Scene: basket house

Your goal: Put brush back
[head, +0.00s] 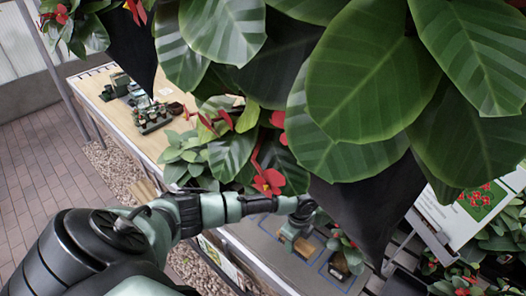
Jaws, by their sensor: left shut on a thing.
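My left arm reaches in from the lower left. Its gripper (290,243) points down over the grey bench top at the lower middle, within a blue-outlined area. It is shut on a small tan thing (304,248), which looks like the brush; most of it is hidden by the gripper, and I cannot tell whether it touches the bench. My right gripper is not in view.
Large potted plants with broad leaves (365,75) hang close and block the upper middle and right. A wooden table (105,85) with small pots in a tray (153,117) stands at the upper left.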

